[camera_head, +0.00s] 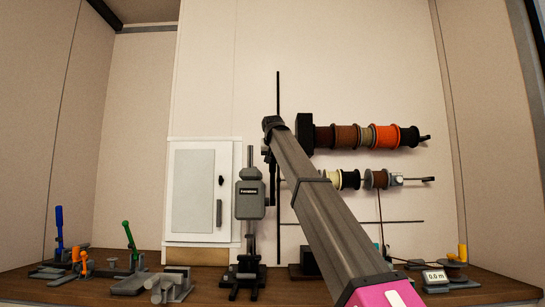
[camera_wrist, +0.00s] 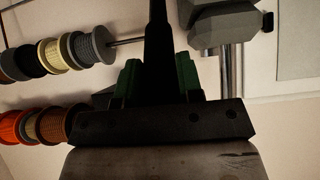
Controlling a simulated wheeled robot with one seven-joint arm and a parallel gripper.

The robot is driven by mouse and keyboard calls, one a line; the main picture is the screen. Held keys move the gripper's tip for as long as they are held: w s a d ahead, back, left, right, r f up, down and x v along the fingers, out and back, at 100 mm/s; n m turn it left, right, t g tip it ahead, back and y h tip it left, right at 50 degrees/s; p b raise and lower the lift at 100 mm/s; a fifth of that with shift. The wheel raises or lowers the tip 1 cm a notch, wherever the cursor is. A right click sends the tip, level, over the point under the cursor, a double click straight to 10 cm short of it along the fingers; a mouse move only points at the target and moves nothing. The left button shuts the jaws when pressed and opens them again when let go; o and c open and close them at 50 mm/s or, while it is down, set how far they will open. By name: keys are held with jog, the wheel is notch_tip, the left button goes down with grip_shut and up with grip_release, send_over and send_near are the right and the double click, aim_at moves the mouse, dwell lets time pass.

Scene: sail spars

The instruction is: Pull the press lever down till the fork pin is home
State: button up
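The grey press (camera_head: 250,200) stands upright on the bench, left of my arm. Its dark lever (camera_head: 272,185) rises along its right side, partly hidden by my arm's end. In the wrist view the grey press body (camera_wrist: 222,22) and a bright post show at upper right. My gripper (camera_wrist: 158,80) has green finger pads on either side of the black lever bar (camera_wrist: 158,35). The pads look close against the bar, so the gripper appears shut on it, though the bar hides their inner faces. In the head view the gripper is mostly hidden. The fork pin cannot be made out.
Spools on a rack (camera_head: 368,137) are on the wall at right, with smaller spools (camera_head: 340,180) below. A white cabinet (camera_head: 200,195) is left of the press. Small coloured-handle tools (camera_head: 130,250) stand at left, and a counter reading 0.0 m (camera_head: 435,278) at right.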

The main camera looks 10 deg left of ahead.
jog(key=shift+w+f, duration=0.2)
jog(key=shift+f, duration=0.05)
jog(key=c, duration=0.4)
jog(key=shift+o, duration=0.2)
jog(key=shift+f, duration=0.1)
jog(key=s+d+f, duration=0.1)
jog(key=s+f, duration=0.4)
jog(key=shift+f, duration=0.3)
jog(key=shift+d, duration=0.1)
jog(key=s+f, duration=0.3)
jog(key=f, duration=0.3)
jog(key=shift+d+f, duration=0.35)
jog(key=shift+f, duration=0.05)
jog(key=shift+s, duration=0.1)
